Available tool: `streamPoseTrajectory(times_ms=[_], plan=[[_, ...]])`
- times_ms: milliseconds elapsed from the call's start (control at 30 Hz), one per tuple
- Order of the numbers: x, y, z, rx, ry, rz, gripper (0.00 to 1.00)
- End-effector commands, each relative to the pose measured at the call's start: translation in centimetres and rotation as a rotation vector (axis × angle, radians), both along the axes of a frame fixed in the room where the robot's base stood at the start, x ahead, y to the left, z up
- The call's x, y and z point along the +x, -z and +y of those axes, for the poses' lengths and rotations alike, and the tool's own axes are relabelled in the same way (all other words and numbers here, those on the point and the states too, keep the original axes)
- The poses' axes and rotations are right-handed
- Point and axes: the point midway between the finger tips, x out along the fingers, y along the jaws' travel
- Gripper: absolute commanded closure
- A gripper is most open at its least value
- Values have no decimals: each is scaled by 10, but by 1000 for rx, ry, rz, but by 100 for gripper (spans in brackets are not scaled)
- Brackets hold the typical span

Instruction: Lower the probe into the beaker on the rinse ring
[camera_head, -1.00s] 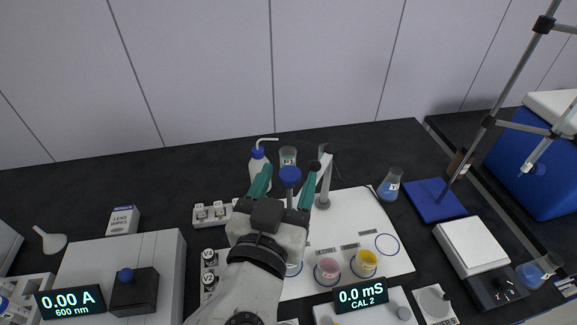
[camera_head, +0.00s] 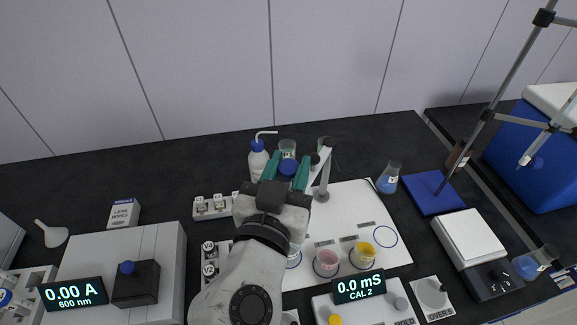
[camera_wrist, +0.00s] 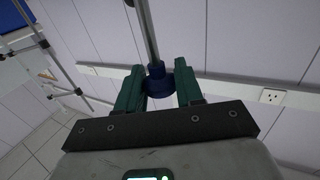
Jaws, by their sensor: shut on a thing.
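My gripper (camera_head: 287,165) is shut on the probe's blue cap (camera_head: 287,169), above the back of the white mat. In the wrist view the green fingers hold the blue collar (camera_wrist: 157,82) from both sides, and the probe's grey shaft (camera_wrist: 147,30) runs up out of the picture. The probe's lower end is hidden in the head view. Another ringed beaker (camera_head: 294,259) is mostly hidden by my arm. I cannot read which ring is for rinsing.
A grey jointed holder (camera_head: 323,180) stands just right of my gripper. A wash bottle (camera_head: 258,160) and a beaker (camera_head: 288,149) are behind it. An empty ring (camera_head: 385,237) lies at the mat's right.

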Motion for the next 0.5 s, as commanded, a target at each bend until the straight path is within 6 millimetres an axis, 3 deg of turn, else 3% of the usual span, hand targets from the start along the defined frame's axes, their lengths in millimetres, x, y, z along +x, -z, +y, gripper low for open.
streamPoseTrajectory(times_ms=[133, 500], plan=[[0, 0, 0, 0, 0, 0, 100], [0, 4, 0, -1, 0, 0, 100]])
